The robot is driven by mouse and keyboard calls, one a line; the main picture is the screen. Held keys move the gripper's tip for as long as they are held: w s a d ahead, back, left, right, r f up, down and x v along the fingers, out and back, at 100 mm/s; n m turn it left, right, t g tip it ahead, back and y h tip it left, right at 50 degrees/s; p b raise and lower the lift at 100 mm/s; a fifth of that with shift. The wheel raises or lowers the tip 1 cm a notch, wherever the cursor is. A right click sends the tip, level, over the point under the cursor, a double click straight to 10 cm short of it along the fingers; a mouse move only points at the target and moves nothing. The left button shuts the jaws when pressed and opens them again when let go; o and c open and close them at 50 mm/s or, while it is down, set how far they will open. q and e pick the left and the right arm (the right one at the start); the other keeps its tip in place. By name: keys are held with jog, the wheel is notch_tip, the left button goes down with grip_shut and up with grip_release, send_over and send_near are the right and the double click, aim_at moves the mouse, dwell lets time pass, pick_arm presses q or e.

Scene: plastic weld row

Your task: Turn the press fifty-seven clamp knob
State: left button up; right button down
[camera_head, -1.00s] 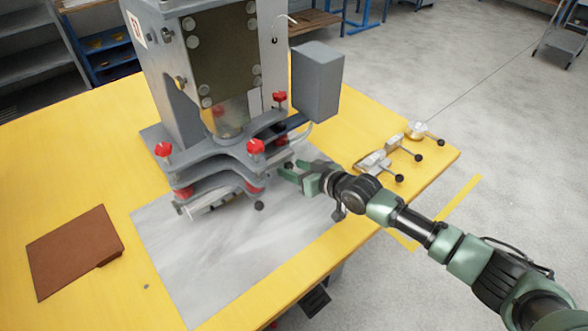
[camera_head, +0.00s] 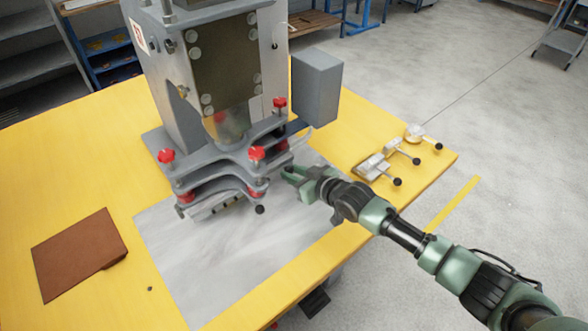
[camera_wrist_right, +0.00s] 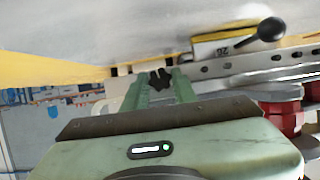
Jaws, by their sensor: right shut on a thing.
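The grey press (camera_head: 180,110) stands on the yellow table, with a number plate (camera_head: 138,33) too small to read. My right gripper (camera_head: 290,173) is beside the right end of its lower clamp frame. In the right wrist view, the gripper's green fingers (camera_wrist_right: 160,84) are shut on a small black lobed clamp knob (camera_wrist_right: 160,77), one finger on each side. The knob is mostly hidden by the gripper in the head view. My left gripper is not in view.
Red knobs (camera_head: 257,153) stand up from the clamp frame close to my gripper. A black ball-ended lever (camera_wrist_right: 270,30) is nearby. Metal toggle clamps (camera_head: 373,167) lie at the table's right. A brown board (camera_head: 78,250) lies at left. The grey sheet (camera_head: 220,265) in front is clear.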

jog(key=shift+s+a+n+t+h+p, duration=0.1)
jog(key=shift+n+t+h+p, duration=0.25)
jog(key=shift+n+p, duration=0.35)
jog(key=shift+f+n+t+h, duration=0.1)
jog(key=shift+n+t+h, duration=0.4)
jog(key=shift+n, duration=0.5)
jog(key=c, duration=1.1)
grip_release()
jog(key=shift+v, duration=3.95)
jog(key=shift+a, duration=0.1)
